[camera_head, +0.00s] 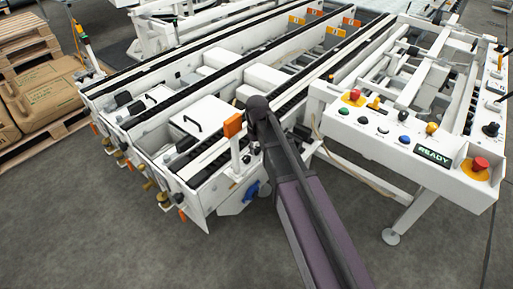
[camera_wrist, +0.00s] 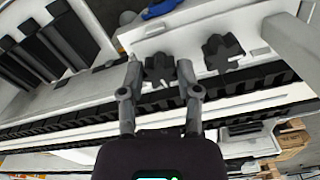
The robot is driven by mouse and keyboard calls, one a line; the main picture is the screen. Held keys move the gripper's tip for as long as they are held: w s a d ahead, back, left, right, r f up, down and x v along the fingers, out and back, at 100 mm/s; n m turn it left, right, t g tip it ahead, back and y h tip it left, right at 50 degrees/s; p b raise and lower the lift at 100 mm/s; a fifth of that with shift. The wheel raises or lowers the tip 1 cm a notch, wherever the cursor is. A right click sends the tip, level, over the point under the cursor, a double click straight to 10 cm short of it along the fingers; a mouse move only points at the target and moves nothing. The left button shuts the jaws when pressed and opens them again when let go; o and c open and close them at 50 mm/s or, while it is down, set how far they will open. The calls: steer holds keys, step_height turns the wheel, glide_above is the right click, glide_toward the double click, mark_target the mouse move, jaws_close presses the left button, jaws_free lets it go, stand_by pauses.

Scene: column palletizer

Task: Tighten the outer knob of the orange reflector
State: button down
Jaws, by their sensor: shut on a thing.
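The orange reflector (camera_head: 233,125) stands on a white bracket at the near end of the conveyor in the head view. In the wrist view, a black lobed knob (camera_wrist: 158,68) sits on a white plate between the fingers of my gripper (camera_wrist: 159,67). The gripper is shut on this knob, one finger at each side. A second black lobed knob (camera_wrist: 222,52) is to its right, apart from the fingers. I cannot tell from the picture which knob is the outer one. The reflector is not recognisable in the wrist view.
A dark chain rail (camera_wrist: 70,128) runs across under the fingers. A white beam (camera_wrist: 290,38) stands close at the right. A control panel (camera_head: 400,135) with buttons is right of my arm. The grey floor in front is clear.

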steer(key=shift+m, duration=0.6)
steer(key=shift+c, duration=1.5)
jaws_free()
steer(key=shift+n, duration=0.4)
